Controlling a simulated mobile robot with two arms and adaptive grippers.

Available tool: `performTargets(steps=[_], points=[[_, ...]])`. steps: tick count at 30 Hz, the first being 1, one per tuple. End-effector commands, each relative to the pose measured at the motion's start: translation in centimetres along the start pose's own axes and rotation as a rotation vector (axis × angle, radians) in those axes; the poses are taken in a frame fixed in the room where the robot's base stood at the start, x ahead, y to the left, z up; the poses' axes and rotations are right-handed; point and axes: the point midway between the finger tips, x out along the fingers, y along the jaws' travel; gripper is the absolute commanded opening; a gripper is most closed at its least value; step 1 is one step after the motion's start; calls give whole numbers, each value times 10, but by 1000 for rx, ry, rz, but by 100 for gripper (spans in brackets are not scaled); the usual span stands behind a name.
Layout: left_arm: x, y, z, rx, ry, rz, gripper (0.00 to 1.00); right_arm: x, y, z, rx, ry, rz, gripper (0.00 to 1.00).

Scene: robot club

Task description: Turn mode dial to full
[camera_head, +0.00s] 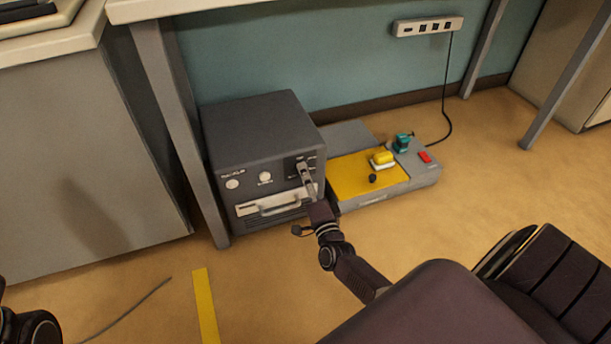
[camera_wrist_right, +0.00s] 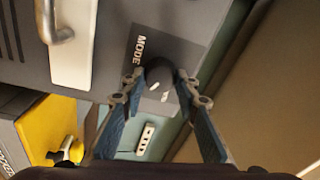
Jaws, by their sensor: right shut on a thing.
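The grey metal box (camera_head: 262,125) stands on the floor under the table, its front panel facing me. The mode dial (camera_wrist_right: 160,73) is a dark round knob beside the printed word MODE, at the panel's upper right corner. My right gripper (camera_head: 306,172) reaches up to it. In the right wrist view my right gripper (camera_wrist_right: 161,88) has one finger on each side of the dial and is shut on it. A short white mark shows on the dial, with another white mark close by. In the head view the fingers mostly cover the dial. My left gripper is out of view.
Two white knobs (camera_head: 265,177) and a drawer-like handle (camera_head: 275,204) sit on the same panel. A low yellow-topped unit (camera_head: 350,180) with small parts stands right of the box. A table leg (camera_head: 180,130) is close on the left. Open floor lies in front.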

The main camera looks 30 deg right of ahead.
Motion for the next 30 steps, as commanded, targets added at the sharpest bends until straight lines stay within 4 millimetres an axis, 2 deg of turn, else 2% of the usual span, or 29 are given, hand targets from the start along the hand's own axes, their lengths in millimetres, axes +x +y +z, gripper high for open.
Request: performTargets(steps=[15, 16, 20, 21, 30], points=[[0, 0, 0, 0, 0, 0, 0, 0, 1, 0, 22, 1, 4, 4], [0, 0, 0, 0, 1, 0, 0, 0, 1, 0, 22, 1, 4, 30], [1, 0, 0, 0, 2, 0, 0, 0, 1, 0, 21, 1, 3, 44], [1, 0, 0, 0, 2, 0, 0, 0, 1, 0, 21, 1, 3, 46], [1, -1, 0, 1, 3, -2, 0, -3, 1, 0, 20, 1, 3, 46]])
